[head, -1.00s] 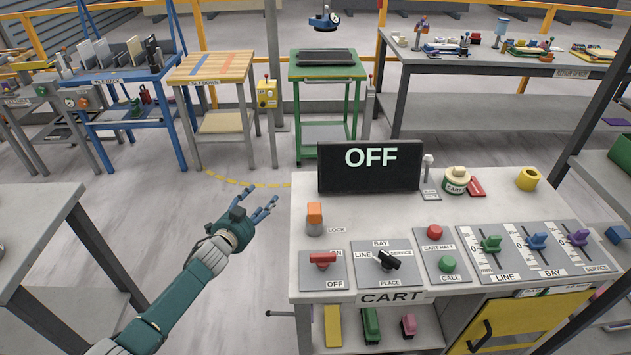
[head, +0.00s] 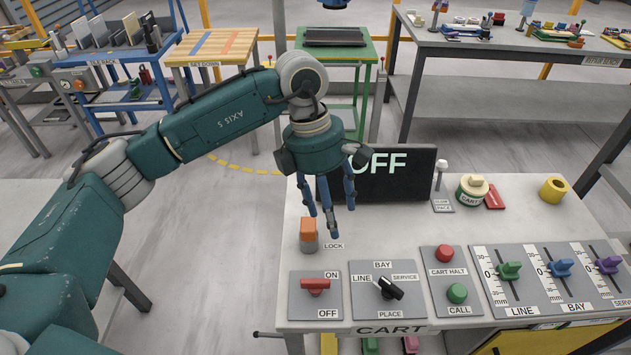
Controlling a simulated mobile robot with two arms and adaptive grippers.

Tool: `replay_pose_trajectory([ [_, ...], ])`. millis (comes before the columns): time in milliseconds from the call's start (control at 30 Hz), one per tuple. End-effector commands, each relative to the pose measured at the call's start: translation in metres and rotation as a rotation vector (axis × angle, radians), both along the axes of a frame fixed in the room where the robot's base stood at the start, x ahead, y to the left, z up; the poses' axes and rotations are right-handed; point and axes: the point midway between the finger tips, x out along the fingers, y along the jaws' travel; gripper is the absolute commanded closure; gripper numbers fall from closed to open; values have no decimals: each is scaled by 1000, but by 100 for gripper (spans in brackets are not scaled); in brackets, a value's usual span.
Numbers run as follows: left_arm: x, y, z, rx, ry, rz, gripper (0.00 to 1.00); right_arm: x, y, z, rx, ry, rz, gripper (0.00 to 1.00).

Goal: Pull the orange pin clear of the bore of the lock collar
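Only the pin's orange top shows above the collar. My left gripper (head: 331,217) hangs fingers down above the desk, just right of the pin and higher than it. Its blue fingers are spread and hold nothing. The gripper appears apart from the pin. My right gripper is out of view.
The OFF display (head: 400,172) stands close behind my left gripper. In front are the red ON/OFF switch (head: 315,286), the black selector (head: 388,289), the red halt button (head: 445,253) and several sliders. Bare desk lies between the collar and the halt button.

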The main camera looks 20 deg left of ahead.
Motion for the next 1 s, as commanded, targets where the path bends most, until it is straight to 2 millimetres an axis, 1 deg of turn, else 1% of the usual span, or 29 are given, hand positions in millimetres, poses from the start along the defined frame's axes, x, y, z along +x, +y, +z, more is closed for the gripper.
replay_pose_trajectory([
  [33, 2, 17, 2, 80, -28, -20, 42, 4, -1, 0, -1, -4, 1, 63],
  [100, 4, 35, 4, 163, -51, -32, 42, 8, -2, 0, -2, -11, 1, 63],
  [233, 5, 49, 2, 227, -65, -40, 42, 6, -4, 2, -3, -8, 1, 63],
  [367, 5, 50, -11, 231, -62, -40, 42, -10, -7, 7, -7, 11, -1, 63],
  [433, 4, 50, -22, 229, -61, -40, 42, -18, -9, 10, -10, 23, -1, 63],
  [500, 4, 49, -35, 229, -60, -40, 42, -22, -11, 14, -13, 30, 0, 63],
  [633, 4, 49, -59, 228, -60, -38, 42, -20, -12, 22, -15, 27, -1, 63],
  [800, 4, 49, -85, 226, -61, -39, 42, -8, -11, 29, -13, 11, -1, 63],
  [900, 4, 48, -94, 226, -63, -39, 42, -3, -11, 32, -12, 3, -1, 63],
  [1000, 4, 48, -100, 225, -63, -39, 42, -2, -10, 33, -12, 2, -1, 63],
])
